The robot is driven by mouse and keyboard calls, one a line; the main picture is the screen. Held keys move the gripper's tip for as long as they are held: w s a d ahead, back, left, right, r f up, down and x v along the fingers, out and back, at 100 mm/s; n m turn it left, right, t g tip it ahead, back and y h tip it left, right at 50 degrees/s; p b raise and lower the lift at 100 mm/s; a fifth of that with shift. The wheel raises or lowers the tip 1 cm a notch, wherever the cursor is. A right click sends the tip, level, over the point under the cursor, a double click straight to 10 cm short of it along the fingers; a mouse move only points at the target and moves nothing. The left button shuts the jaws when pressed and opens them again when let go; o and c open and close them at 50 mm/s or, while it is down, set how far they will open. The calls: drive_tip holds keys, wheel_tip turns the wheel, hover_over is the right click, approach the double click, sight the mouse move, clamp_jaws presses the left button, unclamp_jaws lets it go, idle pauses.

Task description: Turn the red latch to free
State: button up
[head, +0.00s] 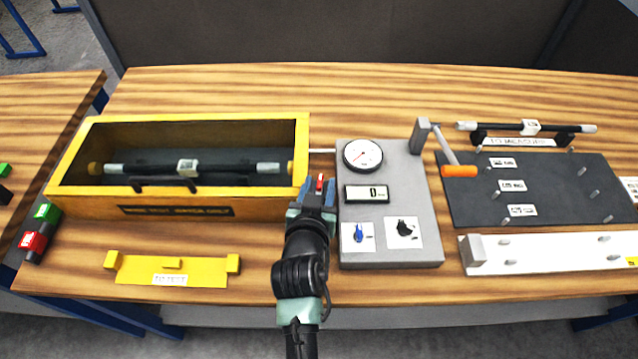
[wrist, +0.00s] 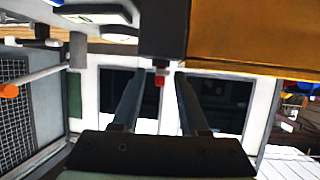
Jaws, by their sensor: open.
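The small red latch (head: 320,182) shows in the head view at the right end of the yellow box (head: 170,205), just left of the grey gauge panel (head: 430,245). My gripper (head: 314,196) is just in front of it and hides its lower part. In the wrist view the red latch (wrist: 159,80) appears between the tips of the two fingers of my gripper (wrist: 160,92), which are apart with nothing held. I cannot tell how far beyond the tips it is, or its exact angle. The yellow box (wrist: 260,38) fills the wrist view's upper right.
A black bar (head: 240,167) lies inside the box. The panel carries a dial (head: 363,155), a blue knob (head: 360,233) and a black knob (head: 404,229). An orange-handled lever (head: 459,171) stands to its right. A yellow cradle (head: 205,275) lies in front of the box.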

clamp_jaws()
drive_tip(key=shift+r+n+y+p, duration=0.15)
drive_tip(key=shift+n+y+p, duration=0.3)
drive_tip(key=shift+p, duration=0.65)
drive_tip(key=shift+n+y+p, duration=0.35)
drive_tip(key=shift+y+p, duration=0.1)
drive_tip(key=shift+p, duration=0.35)
unclamp_jaws()
drive_tip(key=shift+d, duration=0.1)
